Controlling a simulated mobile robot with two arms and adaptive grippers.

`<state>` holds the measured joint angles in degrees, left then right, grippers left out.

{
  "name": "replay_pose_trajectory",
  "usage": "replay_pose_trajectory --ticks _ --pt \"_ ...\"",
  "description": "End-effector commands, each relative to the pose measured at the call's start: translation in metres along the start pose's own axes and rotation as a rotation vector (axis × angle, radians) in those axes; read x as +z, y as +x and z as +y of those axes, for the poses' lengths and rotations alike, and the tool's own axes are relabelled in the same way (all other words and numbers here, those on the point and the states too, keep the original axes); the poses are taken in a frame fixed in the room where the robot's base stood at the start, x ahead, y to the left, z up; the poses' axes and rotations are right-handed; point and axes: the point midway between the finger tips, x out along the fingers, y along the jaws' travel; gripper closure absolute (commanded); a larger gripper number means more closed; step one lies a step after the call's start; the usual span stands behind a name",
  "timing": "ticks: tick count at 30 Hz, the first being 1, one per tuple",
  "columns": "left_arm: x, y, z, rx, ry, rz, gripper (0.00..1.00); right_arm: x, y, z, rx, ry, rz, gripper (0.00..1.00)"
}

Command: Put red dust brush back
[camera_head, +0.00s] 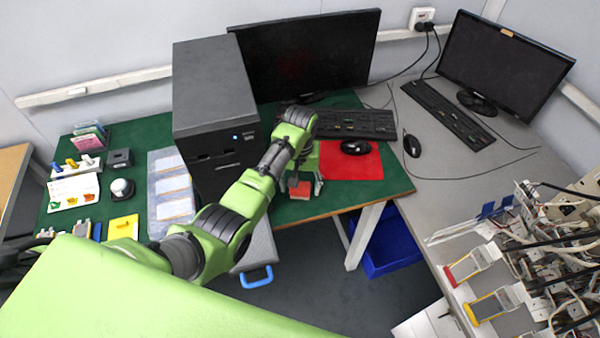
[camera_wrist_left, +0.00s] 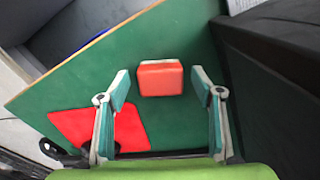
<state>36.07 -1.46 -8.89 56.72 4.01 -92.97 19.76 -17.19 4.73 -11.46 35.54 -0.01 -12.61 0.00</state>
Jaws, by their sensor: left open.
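The red dust brush (camera_head: 298,191) shows as a small red block on the green desk, near its front edge and beside the black computer tower. In the left wrist view the brush (camera_wrist_left: 160,80) lies on the green surface with a paler strip along its top. My left gripper (camera_head: 301,184) points down over it. In the left wrist view the open fingers (camera_wrist_left: 161,85) stand on either side of the brush, with green gaps showing between. Contact with the desk cannot be told. My right gripper is not in view.
The computer tower (camera_head: 215,110) stands close to my left arm. A red mat (camera_head: 352,168) with a black mouse (camera_head: 355,147) lies to the right, below a keyboard (camera_head: 345,124). A blue bin (camera_head: 395,246) is under the desk. Small items crowd the desk's left part.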

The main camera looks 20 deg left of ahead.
Motion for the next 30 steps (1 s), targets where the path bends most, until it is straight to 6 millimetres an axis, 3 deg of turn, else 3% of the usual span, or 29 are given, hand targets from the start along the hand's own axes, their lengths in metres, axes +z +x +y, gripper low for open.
replay_pose_trajectory --ticks 9,15,30 --pt "-0.001 -0.068 0.0 0.001 -0.001 0.005 0.4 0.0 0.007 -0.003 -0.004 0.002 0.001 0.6" --pt "-0.001 -0.096 0.0 0.001 -0.001 0.002 0.4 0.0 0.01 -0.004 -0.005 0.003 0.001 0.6" --pt "0.0 -0.104 0.0 0.0 -0.001 0.0 0.4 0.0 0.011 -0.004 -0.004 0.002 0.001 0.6"
